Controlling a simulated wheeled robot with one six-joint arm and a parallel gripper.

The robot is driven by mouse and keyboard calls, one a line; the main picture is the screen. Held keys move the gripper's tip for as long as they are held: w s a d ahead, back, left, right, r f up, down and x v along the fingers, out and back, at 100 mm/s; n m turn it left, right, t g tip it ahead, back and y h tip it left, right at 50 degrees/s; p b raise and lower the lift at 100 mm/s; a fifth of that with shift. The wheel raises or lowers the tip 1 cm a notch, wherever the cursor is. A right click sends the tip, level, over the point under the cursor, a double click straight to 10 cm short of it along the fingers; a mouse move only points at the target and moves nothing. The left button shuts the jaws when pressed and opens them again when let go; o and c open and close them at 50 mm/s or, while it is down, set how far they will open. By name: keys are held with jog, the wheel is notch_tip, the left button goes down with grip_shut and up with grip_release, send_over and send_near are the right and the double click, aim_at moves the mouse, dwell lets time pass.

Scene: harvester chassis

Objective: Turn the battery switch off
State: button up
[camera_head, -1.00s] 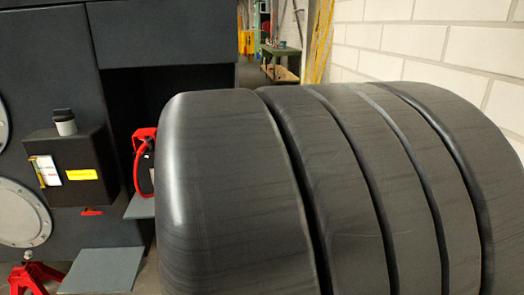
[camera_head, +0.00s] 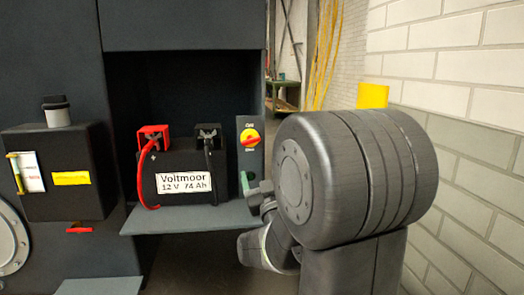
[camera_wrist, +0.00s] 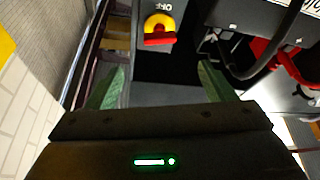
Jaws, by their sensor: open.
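The battery switch (camera_head: 249,138) has a red handle on a yellow disc, on a narrow dark panel right of the battery (camera_head: 183,185). Its small labels are hard to read in the head view. In the wrist view the switch (camera_wrist: 160,28) is at the top centre, its red handle lying roughly crosswise. My gripper (camera_wrist: 162,67) is open and empty, its green fingers either side of the picture's middle, apart from the switch. In the head view my gripper (camera_head: 247,186) is below the switch, partly hidden by my own arm.
The battery's red terminal cover (camera_head: 153,135) and black terminal (camera_head: 208,136) have cables. The battery stands on a grey shelf (camera_head: 150,220) in a dark bay. A black box (camera_head: 60,190) is at left. A white brick wall (camera_head: 450,80) stands at right.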

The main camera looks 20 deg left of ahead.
aim_at(251, 143)
jog(key=x, duration=1.3)
jog(key=c, duration=1)
jog(key=shift+a+f+m+t+h+b, duration=0.1)
jog(key=shift+f+m+t+h+b, duration=0.15)
jog(key=shift+m+b, duration=0.6)
jog(key=shift+r+m+t+h+b, duration=0.1)
jog(key=shift+m+t+h+b, duration=0.3)
jog(key=shift+m, duration=0.45)
jog(key=shift+r+m+t+h+b, duration=0.15)
jog(key=shift+m+h+b, duration=0.25)
jog(key=shift+m, duration=0.4)
jog(key=o, duration=1)
